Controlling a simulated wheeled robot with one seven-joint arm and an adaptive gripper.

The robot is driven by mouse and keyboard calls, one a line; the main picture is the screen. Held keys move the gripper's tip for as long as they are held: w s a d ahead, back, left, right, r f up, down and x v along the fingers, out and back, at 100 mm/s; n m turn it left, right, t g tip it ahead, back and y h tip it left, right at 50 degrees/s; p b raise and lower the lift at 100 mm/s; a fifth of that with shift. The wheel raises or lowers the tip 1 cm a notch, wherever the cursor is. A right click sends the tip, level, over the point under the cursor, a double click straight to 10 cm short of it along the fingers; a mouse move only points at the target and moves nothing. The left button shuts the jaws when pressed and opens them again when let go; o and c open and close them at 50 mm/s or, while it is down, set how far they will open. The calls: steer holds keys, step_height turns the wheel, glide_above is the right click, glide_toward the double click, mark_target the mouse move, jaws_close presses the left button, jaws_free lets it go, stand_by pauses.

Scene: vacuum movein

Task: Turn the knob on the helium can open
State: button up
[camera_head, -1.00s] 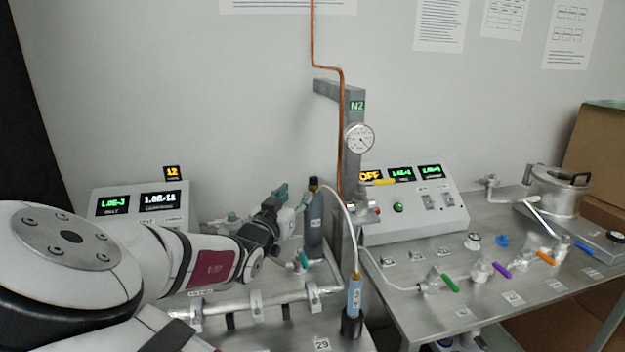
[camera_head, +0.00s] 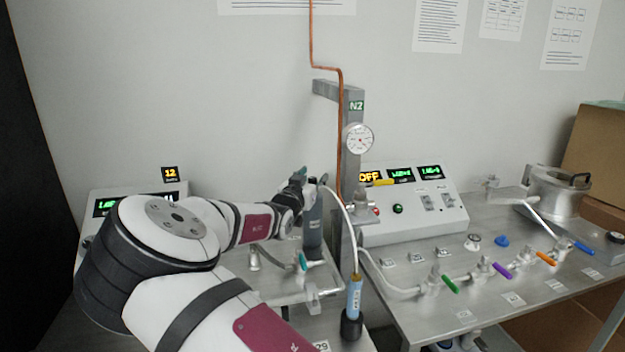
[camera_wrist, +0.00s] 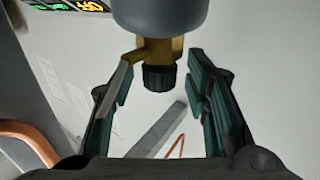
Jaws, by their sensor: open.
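A dark grey can (camera_head: 313,232) stands upright on the left bench, next to the grey post; I take it as the helium can, though its label is too small to read. My gripper (camera_head: 303,182) is at the can's top and hides its valve in the head view. In the wrist view, the can's rounded grey body (camera_wrist: 160,12) is at the top, with a brass valve (camera_wrist: 176,48) and a black ribbed knob (camera_wrist: 158,78) below. My gripper (camera_wrist: 162,85) is open, its green-padded fingers either side of the knob, with visible gaps.
A light blue can (camera_head: 354,297) with a white hose stands in a black holder in front of the post. A teal-handled valve (camera_head: 302,262) and metal tubing lie below my arm. The post (camera_head: 352,130) carries a round gauge (camera_head: 358,138), close right of the can.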

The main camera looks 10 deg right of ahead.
jaws_close()
steer(key=shift+w+f+m+g+h+b, duration=0.1)
steer(key=shift+m+g+h+b, duration=0.25)
steer(key=shift+b, duration=0.5)
steer(key=shift+m+g+h+b, duration=0.35)
steer(key=shift+m+h+b, duration=0.15)
steer(key=shift+b, duration=0.3)
steer(key=m+g+h+b, duration=0.4)
steer(key=shift+f+g, duration=0.1)
steer(key=shift+g, duration=0.3)
steer(key=m+g+h+b, duration=0.1)
steer(key=g+b, duration=0.1)
steer(key=shift+m+g, duration=0.25)
steer(key=shift+g, duration=0.05)
steer(key=shift+r+g+h+b, duration=0.2)
steer(key=shift+g+h+b, duration=0.05)
steer(key=shift+g+b, duration=0.05)
